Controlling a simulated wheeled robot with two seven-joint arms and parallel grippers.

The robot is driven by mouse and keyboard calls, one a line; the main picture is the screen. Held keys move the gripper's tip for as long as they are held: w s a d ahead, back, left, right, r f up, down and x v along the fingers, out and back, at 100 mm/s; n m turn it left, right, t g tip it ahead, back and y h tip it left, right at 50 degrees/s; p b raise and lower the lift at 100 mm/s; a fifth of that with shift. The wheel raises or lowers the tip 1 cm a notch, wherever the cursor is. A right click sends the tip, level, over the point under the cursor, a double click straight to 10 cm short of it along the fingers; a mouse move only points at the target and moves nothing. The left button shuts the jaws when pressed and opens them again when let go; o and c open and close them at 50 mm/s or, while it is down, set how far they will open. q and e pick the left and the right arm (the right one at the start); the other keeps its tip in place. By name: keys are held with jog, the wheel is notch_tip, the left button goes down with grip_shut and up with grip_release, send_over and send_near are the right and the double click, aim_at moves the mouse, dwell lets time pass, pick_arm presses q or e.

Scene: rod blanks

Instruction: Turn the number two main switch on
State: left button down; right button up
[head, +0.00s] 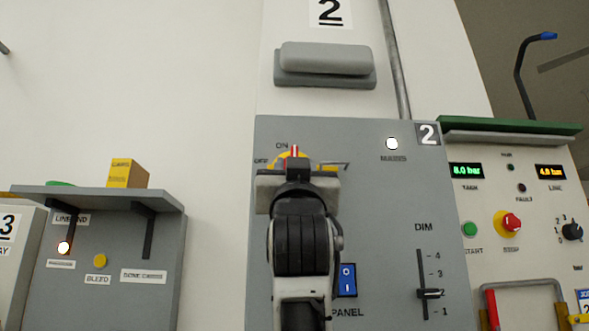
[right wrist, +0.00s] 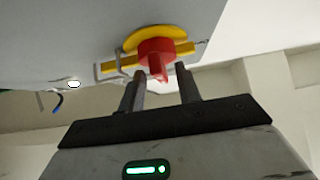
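The main switch (head: 294,153) is a red handle with a white stripe on a yellow disc, high on the grey number 2 panel (head: 380,200). Its handle stands about upright, near the ON mark; OFF is to its left. A round lamp (head: 392,143) labelled MAINS glows white. My right gripper (head: 297,175) is in front of the switch and hides its lower part. In the right wrist view the red knob (right wrist: 155,52) lies just beyond the two spread fingers (right wrist: 160,80), between their lines; I see no grip on it. My left gripper is not in view.
Below are a blue rocker switch (head: 347,280) and a DIM slider (head: 429,293). A grey housing (head: 325,65) juts out above the panel. A control panel with a red stop knob (head: 507,222) stands right; a shelf (head: 100,197) with a yellow box (head: 126,173) is left.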

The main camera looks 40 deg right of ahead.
jog(key=shift+f, duration=0.1)
